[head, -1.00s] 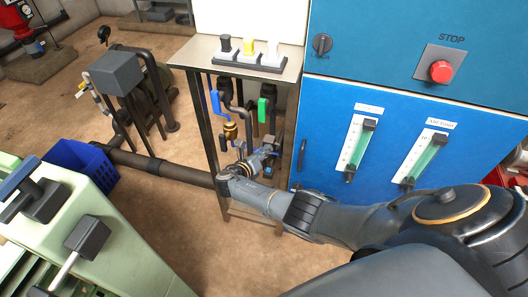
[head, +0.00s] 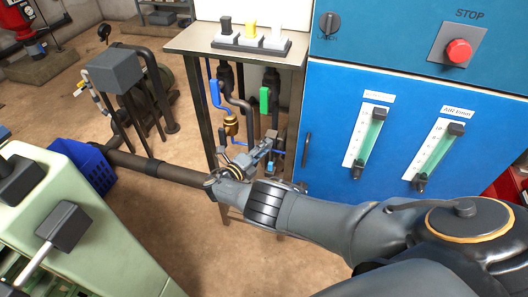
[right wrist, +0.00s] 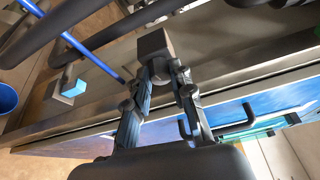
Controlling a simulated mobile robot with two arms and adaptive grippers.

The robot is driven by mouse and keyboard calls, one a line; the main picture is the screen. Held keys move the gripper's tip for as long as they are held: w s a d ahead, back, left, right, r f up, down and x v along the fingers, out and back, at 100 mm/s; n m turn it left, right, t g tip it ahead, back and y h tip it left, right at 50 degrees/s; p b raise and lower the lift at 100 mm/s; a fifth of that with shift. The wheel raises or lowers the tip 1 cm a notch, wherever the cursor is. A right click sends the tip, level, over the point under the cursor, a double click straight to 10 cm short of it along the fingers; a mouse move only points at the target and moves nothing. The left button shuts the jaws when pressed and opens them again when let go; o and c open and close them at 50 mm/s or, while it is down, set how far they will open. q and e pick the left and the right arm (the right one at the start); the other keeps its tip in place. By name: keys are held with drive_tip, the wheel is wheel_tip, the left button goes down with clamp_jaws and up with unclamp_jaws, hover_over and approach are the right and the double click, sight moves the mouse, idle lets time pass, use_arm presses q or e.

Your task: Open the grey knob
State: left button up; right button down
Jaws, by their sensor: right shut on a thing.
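The grey knob (right wrist: 153,46) shows as a dark grey block at the tips of my right gripper (right wrist: 160,75) in the right wrist view. The fingers are shut on it, and they hide part of it. In the head view my right gripper (head: 264,150) reaches in among the pipes under the metal stand, at their lower right. There I cannot clearly tell the knob from the fingers. My left gripper is not in view.
A blue lever (head: 215,94), a green handle (head: 265,100) and a brass fitting (head: 231,125) sit on pipes above my gripper. A blue cabinet (head: 330,165) stands close on the right. A pale green machine (head: 110,235) stands at lower left.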

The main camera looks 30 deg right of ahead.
drive_tip(key=shift+n+b, duration=0.3)
drive_tip(key=shift+n, duration=0.2)
drive_tip(key=c, duration=1.1)
unclamp_jaws()
drive_tip(key=shift+c, duration=0.2)
